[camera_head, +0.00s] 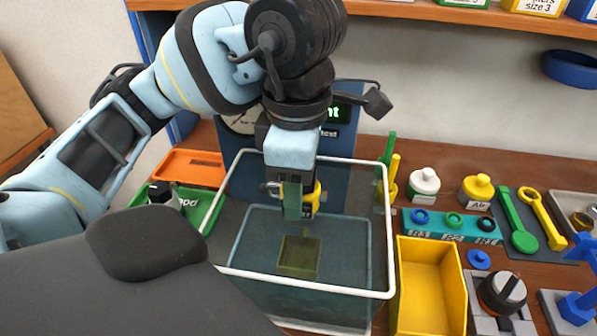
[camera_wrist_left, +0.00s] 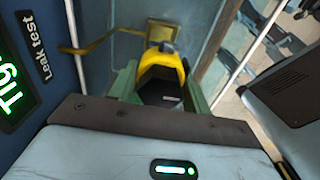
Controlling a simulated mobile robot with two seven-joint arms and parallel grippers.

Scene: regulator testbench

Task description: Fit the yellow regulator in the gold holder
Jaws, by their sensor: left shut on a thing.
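The yellow regulator (camera_head: 318,193), with a dark body, is in my left gripper (camera_head: 300,213), above the water tank. In the left wrist view the regulator (camera_wrist_left: 163,66) sits between the green fingers of the gripper (camera_wrist_left: 160,95). The fingers and wrist hide part of it in the head view. The gold holder (camera_head: 299,258) shows as a dull gold block inside the tank, below the gripper. The regulator looks apart from it. A gold bar and block, likely the holder (camera_wrist_left: 160,32), show beyond the regulator in the left wrist view. My right gripper is out of view.
The clear tank has a white rim (camera_head: 340,291) around the work area. A blue leak-test panel (camera_head: 345,140) stands behind it. A yellow bin (camera_head: 432,290) is close on the right, and a green tray (camera_head: 201,205) is on the left.

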